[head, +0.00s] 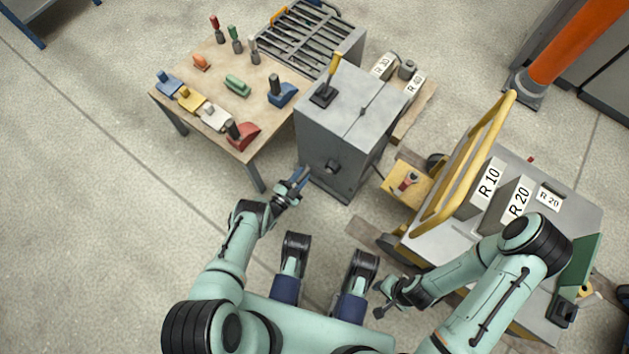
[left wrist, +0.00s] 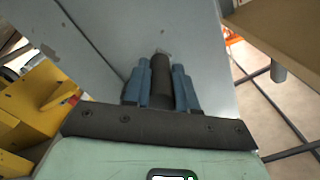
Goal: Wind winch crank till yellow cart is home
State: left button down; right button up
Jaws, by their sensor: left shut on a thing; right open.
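The grey winch cabinet (head: 345,130) stands in the middle, with a dark crank hub (head: 333,166) low on its near face. My left gripper (head: 300,178) is at that face, left of the hub. In the left wrist view its blue fingers are shut around a dark cylindrical crank handle (left wrist: 162,72). The crank arm is mostly hidden. Yellow parts (left wrist: 50,105) also show in the left wrist view. My right gripper (head: 384,300) is open and empty, low and left of the cart.
A lever with a yellow grip (head: 333,68) stands on the cabinet top. A wooden table (head: 215,140) with coloured tools and blocks is at the left, beside a slatted grey rack (head: 310,38). Blocks marked R 10 and R 20 (head: 517,200) sit on the cart. Floor at left is clear.

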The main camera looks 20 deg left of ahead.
pick_arm(q)
jog(key=shift+w+r, duration=0.1)
jog(key=shift+r, duration=0.1)
jog(key=r+m+p, duration=0.1)
jog(key=a+r+m+p, duration=0.1)
jog(key=shift+w+r+m, duration=0.2)
jog(key=shift+m, duration=0.1)
jog(key=shift+a+r+m, duration=0.1)
jog(key=shift+r+m, duration=0.1)
jog(key=shift+m, duration=0.3)
notch_tip(320, 180, up, 2)
jog(key=shift+w+r+m+p, duration=0.1)
jog(key=shift+r+m+p, duration=0.05)
jog(key=shift+m+p, duration=0.9)
jog(key=c, duration=1)
grip_release()
jog(key=shift+a, duration=0.1)
jog(key=shift+o, duration=0.5)
jog(key=shift+f, duration=0.25)
